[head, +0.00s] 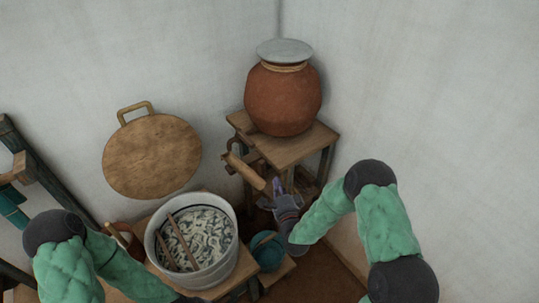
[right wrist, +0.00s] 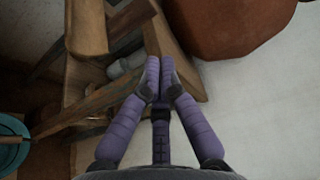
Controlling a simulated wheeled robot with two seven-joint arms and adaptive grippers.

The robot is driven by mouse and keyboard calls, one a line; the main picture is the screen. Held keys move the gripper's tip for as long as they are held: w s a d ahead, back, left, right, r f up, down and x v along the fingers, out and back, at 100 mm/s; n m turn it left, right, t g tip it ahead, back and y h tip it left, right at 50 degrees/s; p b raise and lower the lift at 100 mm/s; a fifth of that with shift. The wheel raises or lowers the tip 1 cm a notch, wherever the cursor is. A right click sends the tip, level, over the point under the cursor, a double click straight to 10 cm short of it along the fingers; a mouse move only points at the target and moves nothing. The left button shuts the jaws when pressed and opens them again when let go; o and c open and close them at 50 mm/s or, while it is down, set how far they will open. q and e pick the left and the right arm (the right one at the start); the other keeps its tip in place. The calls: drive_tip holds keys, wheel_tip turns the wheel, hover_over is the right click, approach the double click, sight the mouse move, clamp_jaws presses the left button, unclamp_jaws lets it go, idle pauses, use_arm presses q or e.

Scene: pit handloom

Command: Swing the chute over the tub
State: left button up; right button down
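The tub (head: 237,262) is a pale grey-white round vessel on a low wooden stand, with twisted pale yarn and two sticks inside. The chute (head: 245,171) is a tan wooden trough beside the pot stand, up and right of the tub. Its lower end lies right of the tub's rim, not above its middle. My right gripper (head: 279,187) is just right of the chute's lower end; whether they touch is unclear. In the right wrist view, its purple fingertips (right wrist: 160,66) are together with nothing seen between them. My left gripper is out of view; only its arm shows.
A terracotta pot (head: 283,100) with a grey lid stands on a wooden stand (head: 289,152) in the corner. A teal bowl (head: 268,254) sits right of the tub. Open floor shows at lower right.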

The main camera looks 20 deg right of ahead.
sight(271, 165)
drive_tip(key=shift+s+a, duration=0.1)
drive_tip(key=shift+s, duration=0.05)
drive_tip(key=w, duration=0.3)
drive_tip(key=w+b, duration=0.1)
drive_tip(key=w, duration=0.6)
drive_tip(key=shift+d, duration=0.3)
drive_tip(key=shift+a, duration=0.15)
drive_tip(key=shift+s+a+m+h+b, duration=0.4)
drive_tip(key=shift+h+b, duration=0.05)
drive_tip(key=shift+h, duration=0.15)
